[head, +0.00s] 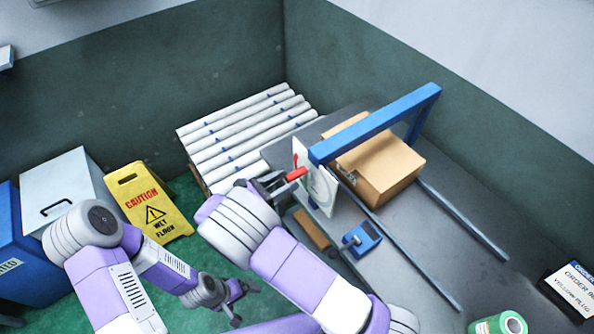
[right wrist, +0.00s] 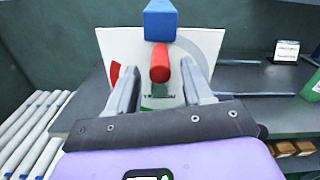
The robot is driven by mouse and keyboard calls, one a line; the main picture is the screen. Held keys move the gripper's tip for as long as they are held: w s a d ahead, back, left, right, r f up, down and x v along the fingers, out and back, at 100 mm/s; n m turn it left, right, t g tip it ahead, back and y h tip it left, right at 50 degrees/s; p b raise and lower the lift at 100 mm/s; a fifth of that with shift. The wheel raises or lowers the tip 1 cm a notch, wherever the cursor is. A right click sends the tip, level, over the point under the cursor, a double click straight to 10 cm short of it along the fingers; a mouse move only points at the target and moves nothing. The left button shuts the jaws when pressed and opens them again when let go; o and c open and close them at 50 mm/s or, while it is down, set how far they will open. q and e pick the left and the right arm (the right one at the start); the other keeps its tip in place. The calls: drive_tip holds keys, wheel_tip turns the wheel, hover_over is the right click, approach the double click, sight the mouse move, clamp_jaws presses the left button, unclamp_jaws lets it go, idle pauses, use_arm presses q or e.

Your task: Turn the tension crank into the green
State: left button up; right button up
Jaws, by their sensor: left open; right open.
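The tension crank's red handle (head: 296,174) sticks out from a white dial plate (head: 318,187) under a blue frame (head: 375,121). The red handle (right wrist: 159,62) also shows in the right wrist view, with the dial plate (right wrist: 108,45) behind it. The plate has a red patch (right wrist: 115,73) at left and a green patch (right wrist: 158,103) low down, partly hidden by the handle and fingers. My right gripper (head: 277,181) is open, its fingers (right wrist: 160,80) on either side of the handle; contact cannot be told. My left gripper (head: 240,303) is open and low over the green floor.
A blue device (head: 362,241) and a brown block (head: 311,229) lie in front. A yellow wet-floor sign (head: 150,205) stands nearer.

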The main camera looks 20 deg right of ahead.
sight(305, 170)
drive_tip(key=x, duration=0.5)
drive_tip(key=shift+c, duration=0.2)
clamp_jaws()
drive_tip(key=shift+s, duration=0.1)
